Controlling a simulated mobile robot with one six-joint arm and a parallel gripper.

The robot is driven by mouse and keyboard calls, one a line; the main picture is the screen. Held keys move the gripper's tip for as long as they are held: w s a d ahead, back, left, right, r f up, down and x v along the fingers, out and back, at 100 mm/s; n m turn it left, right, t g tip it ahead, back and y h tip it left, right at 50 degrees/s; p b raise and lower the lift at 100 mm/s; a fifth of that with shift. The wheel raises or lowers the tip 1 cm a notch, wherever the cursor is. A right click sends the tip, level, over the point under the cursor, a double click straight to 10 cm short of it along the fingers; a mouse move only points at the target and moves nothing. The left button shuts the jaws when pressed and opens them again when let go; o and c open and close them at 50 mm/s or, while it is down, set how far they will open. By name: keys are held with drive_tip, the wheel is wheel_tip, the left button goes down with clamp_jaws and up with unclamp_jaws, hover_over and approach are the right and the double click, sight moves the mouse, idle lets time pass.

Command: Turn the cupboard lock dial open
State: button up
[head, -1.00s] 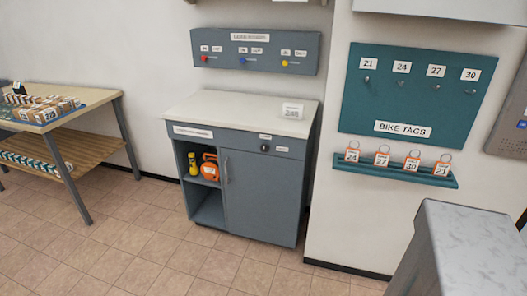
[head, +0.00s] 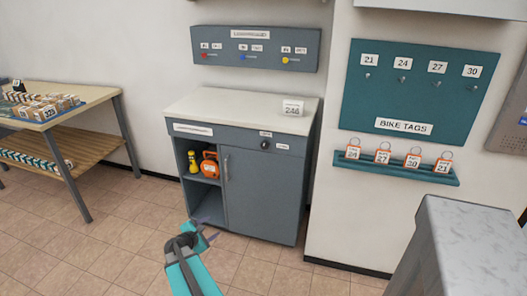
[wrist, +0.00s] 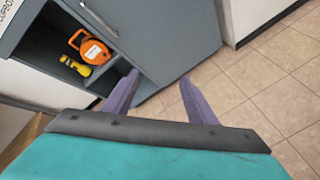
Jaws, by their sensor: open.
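The grey cupboard (head: 262,190) stands against the wall in the head view, with a pale top. Its dark round lock dial (head: 265,145) sits on the upper front strip at the right, between small labels; its setting is too small to read. The dial is not visible in the wrist view. My gripper (head: 207,236) is low in front of the cupboard, below and left of the dial and apart from it. In the wrist view its two purple fingers (wrist: 160,92) are spread with nothing between them. The cupboard door (wrist: 165,35) is shut.
The cupboard's open left bay holds an orange round item (head: 209,166) and a yellow torch-like item (head: 193,163). A grey block (head: 465,240) stands at the right front. A parcel table (head: 70,110) is at the left. The tiled floor before the cupboard is clear.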

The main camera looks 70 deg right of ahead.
drive_tip(key=s+d+r+n+h, duration=0.3)
drive_tip(key=s+d+r+n, duration=0.1)
drive_tip(key=d+r, duration=0.85)
drive_tip(key=n+t+h, duration=0.1)
drive_tip(key=n+h, duration=0.2)
drive_tip(key=n, duration=0.2)
approach(264, 146)
drive_tip(key=a, duration=0.5)
drive_tip(key=shift+s+r+b, duration=0.15)
drive_tip(key=shift+s+b, duration=0.05)
drive_tip(key=shift+b, duration=0.1)
drive_tip(key=shift+d, duration=0.25)
drive_tip(key=shift+w+d+p, duration=0.2)
drive_tip(key=shift+d+p, duration=0.45)
drive_tip(key=shift+d, duration=2.7)
drive_tip(key=shift+w+d+p, duration=0.2)
drive_tip(key=shift+d+p, duration=0.45)
drive_tip(key=shift+d, duration=2.7)
drive_tip(key=c, duration=1)
